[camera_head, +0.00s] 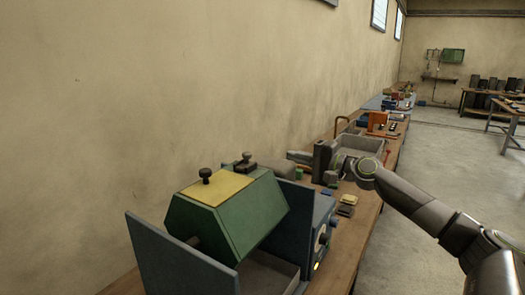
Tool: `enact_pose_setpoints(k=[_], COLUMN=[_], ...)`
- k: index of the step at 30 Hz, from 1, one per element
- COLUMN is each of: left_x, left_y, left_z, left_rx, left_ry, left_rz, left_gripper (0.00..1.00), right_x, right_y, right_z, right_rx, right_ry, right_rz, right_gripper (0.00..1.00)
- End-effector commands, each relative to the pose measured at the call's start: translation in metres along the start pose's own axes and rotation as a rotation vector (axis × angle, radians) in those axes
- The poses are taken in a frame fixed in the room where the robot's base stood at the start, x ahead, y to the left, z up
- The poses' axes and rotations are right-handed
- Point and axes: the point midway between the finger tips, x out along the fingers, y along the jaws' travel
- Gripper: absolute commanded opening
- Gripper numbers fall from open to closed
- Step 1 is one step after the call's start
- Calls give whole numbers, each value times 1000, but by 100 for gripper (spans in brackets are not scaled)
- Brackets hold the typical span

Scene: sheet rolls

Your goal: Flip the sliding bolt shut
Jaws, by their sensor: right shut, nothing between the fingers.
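I cannot clearly make out which part is the sliding bolt. A green slant-sided housing (240,222) with a yellow top plate (222,189) stands in a blue-grey frame (180,258). A black knob (205,174) stands up from the yellow plate. A second dark knobbed piece (245,163) sits just behind the housing. My right gripper (328,166) is beyond and to the right of the housing, above the bench, apart from both knobs. It is shut and empty; its fingertips are small and dark here. My left gripper is out of view.
The wooden bench (372,226) runs away along the wall. A grey tray (362,146) and an orange device (378,121) stand farther along it. Open floor (445,160) is to the right.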

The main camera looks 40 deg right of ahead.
Motion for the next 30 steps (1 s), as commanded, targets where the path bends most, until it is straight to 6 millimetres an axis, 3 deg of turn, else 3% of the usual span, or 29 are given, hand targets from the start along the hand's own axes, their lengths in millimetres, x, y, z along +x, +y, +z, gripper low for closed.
enact_pose_setpoints(k=[19, 30], left_x=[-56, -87], left_y=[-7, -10], left_z=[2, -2], left_rx=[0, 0], left_ry=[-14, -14], left_rz=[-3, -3], left_gripper=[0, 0], right_x=[78, 85], right_y=[-5, -2], right_z=[1, 33], right_rx=[5, 0], right_ry=[-1, -1], right_rz=[-3, 1], right_gripper=[0, 0])
